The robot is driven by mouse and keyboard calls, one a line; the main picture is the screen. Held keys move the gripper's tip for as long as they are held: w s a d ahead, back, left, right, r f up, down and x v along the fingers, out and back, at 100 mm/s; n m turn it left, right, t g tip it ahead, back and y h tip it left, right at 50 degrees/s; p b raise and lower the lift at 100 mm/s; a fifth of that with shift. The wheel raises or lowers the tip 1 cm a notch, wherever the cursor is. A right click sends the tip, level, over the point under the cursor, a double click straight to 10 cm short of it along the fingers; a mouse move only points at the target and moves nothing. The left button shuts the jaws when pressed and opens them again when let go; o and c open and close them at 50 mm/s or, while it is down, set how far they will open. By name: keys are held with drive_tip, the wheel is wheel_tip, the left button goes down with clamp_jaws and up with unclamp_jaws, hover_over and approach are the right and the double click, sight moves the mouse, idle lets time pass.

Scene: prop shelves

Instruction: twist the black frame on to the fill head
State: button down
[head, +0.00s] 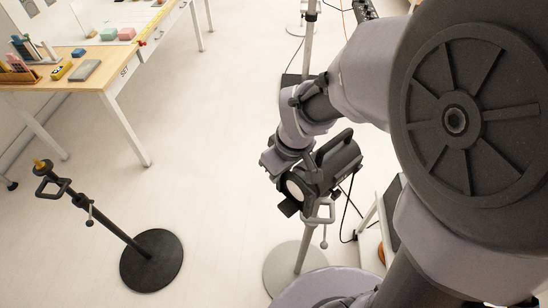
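A black lamp head (338,165), which I take for the fill head, sits on a pale stand right of the picture's middle. Its round pale lens (295,188) faces lower left, with dark flaps or plates around it. My gripper (279,162) is at the lens side of the lamp head, touching it or very close. Its fingers blend with the dark parts there, so I cannot tell whether they are open or shut. I cannot make out the black frame separately; dark edges around the lens may belong to it.
A black stand (118,232) with a yellow tip and round base stands at lower left. A wooden table (112,78) with small items is at upper left. Another stand and cables are behind the lamp. The floor between is clear.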

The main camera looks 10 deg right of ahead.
drive_tip(key=shift+r, duration=0.1)
idle(0.3)
drive_tip(key=c, duration=1.3)
unclamp_jaws()
